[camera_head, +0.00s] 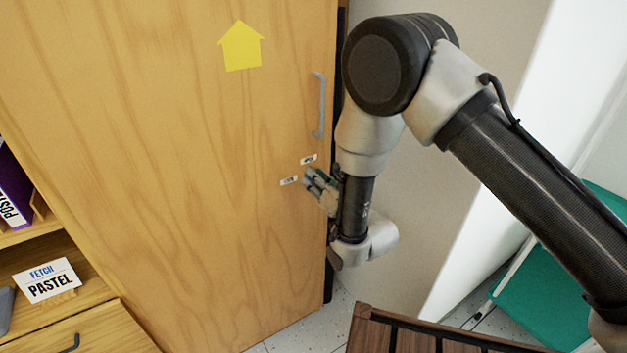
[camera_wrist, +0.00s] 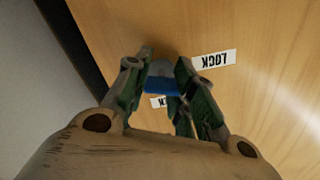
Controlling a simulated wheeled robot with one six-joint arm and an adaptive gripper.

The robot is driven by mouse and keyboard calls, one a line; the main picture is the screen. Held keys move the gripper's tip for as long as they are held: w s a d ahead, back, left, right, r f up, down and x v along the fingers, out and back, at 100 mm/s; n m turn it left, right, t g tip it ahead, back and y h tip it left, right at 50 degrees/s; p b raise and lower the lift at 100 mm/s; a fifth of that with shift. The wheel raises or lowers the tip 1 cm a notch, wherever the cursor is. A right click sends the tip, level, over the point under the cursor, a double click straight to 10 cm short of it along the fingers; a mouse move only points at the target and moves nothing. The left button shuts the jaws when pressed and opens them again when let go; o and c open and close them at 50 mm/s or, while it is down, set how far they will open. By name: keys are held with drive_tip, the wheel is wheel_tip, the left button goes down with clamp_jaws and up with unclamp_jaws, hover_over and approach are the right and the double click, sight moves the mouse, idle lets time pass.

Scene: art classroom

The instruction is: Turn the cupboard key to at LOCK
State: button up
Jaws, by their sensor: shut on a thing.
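The wooden cupboard door (camera_head: 200,150) is closed, with a grey handle (camera_head: 319,105) near its right edge. My gripper (camera_head: 308,182) is at the door below the handle. In the wrist view my gripper (camera_wrist: 161,72) is shut on the blue key (camera_wrist: 162,87), one finger on each side. The key's blue head lies nearly level across that picture. The LOCK label (camera_wrist: 214,59) shows upside down to the right of the fingers. A second label (camera_wrist: 159,102) is partly hidden behind the key and a finger. In the head view my gripper hides the key.
A yellow arrow sticker (camera_head: 241,46) is on the upper door. A shelf at the left holds a purple binder (camera_head: 14,190) and a PASTEL card (camera_head: 47,280). A brown slatted surface (camera_head: 430,338) is at the bottom, and a teal item (camera_head: 550,300) stands at the right.

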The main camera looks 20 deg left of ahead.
drive_tip(key=n, duration=0.5)
drive_tip(key=shift+s+a+r+n, duration=0.1)
drive_tip(key=shift+a+r+n, duration=0.15)
drive_tip(key=shift+r+n, duration=0.1)
clamp_jaws()
drive_tip(key=o, duration=1.1)
unclamp_jaws()
drive_tip(key=shift+o, duration=0.2)
drive_tip(key=shift+d+f, duration=0.1)
drive_tip(key=shift+d, duration=0.05)
drive_tip(key=shift+d, duration=0.1)
drive_tip(key=shift+s+d+f, duration=0.1)
drive_tip(key=shift+s+d, duration=0.15)
drive_tip(key=shift+d, duration=0.05)
drive_tip(key=v, duration=0.6)
drive_tip(key=shift+s, duration=0.25)
drive_tip(key=shift+d, duration=0.2)
